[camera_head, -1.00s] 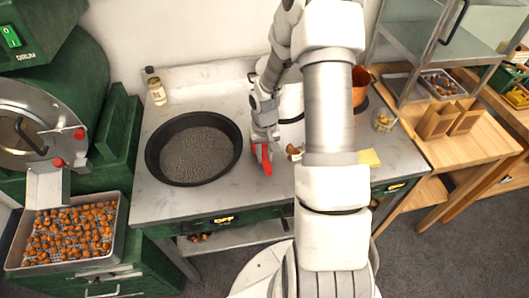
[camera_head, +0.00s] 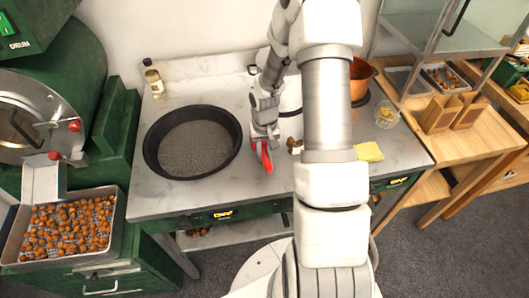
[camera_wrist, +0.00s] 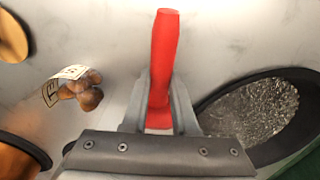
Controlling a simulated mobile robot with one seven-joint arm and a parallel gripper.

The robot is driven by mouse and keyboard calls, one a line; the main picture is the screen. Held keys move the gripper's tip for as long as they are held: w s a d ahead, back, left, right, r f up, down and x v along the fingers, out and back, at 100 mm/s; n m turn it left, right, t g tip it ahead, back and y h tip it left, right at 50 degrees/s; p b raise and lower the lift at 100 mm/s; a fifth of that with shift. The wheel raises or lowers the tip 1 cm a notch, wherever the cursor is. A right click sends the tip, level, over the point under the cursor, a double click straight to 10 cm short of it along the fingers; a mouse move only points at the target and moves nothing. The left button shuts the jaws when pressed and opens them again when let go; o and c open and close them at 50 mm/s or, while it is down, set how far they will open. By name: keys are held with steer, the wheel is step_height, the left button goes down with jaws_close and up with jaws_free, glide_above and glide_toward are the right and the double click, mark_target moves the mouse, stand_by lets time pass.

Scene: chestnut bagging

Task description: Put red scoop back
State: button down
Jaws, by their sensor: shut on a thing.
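The red scoop (camera_head: 267,158) is at my gripper (camera_head: 262,143), over the counter just right of the black pan. In the wrist view the red handle (camera_wrist: 163,60) stands between the two fingers of my gripper (camera_wrist: 160,100), which is shut on it. Only the red handle shows clearly; I cannot tell the scoop's other end. I cannot tell whether the scoop touches the counter (camera_head: 230,200).
A wide black pan (camera_head: 150,160) lies left of my gripper. A small cluster of brown chestnuts (camera_head: 294,145) with a paper piece lies to the right. An orange pot (camera_head: 361,78), a glass bowl (camera_head: 387,115) and a yellow cloth (camera_head: 369,152) are further right.

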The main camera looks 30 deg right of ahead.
steer(key=shift+f, duration=0.25)
steer(key=c, duration=0.6)
jaws_free()
steer(key=shift+r, duration=0.1)
step_height(320, 180, up, 17)
steer(key=shift+s+r, duration=0.1)
steer(key=shift+r, duration=0.05)
steer(key=shift+r, duration=0.1)
